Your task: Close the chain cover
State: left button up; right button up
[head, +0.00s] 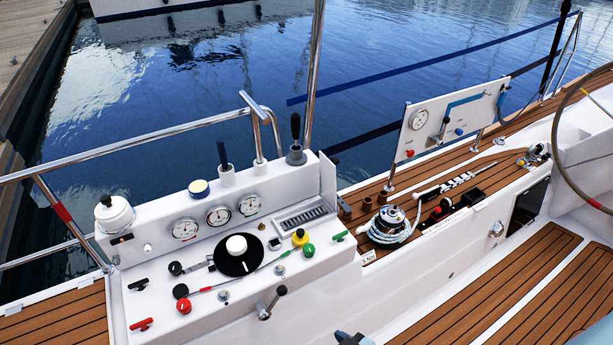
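The chain cover (328,179) appears to be the thin white panel standing upright at the right end of the white console. It is open, beside a shallow recess (302,217) with a grey, ribbed, chain-like strip in it. No gripper is near the cover. A small dark and blue piece at the bottom edge, right of centre, looks like part of me, but no fingertips can be made out. Neither gripper can be recognised.
The white console (140,262) carries gauges, a black dial (238,262), coloured knobs and levers. Two dark-handled levers stand behind the recess. A metal rail runs along the back left. A rope-wound winch (390,226) and a white upright panel (455,118) stand to the right.

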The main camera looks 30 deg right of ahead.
aim_at(328, 167)
jog(key=l+u, duration=0.45)
jog(key=l, duration=1.1)
jog(key=k+l, duration=0.15)
jog(key=l, duration=0.35)
jog(key=l+u, duration=0.1)
jog(key=l, duration=0.4)
jog(key=k+l, duration=0.1)
jog(key=l, duration=0.4)
jog(key=k+l, duration=0.1)
jog(key=l, duration=0.4)
jog(key=i+j+u, duration=0.4)
jog(key=j, duration=0.3)
jog(key=i, duration=0.1)
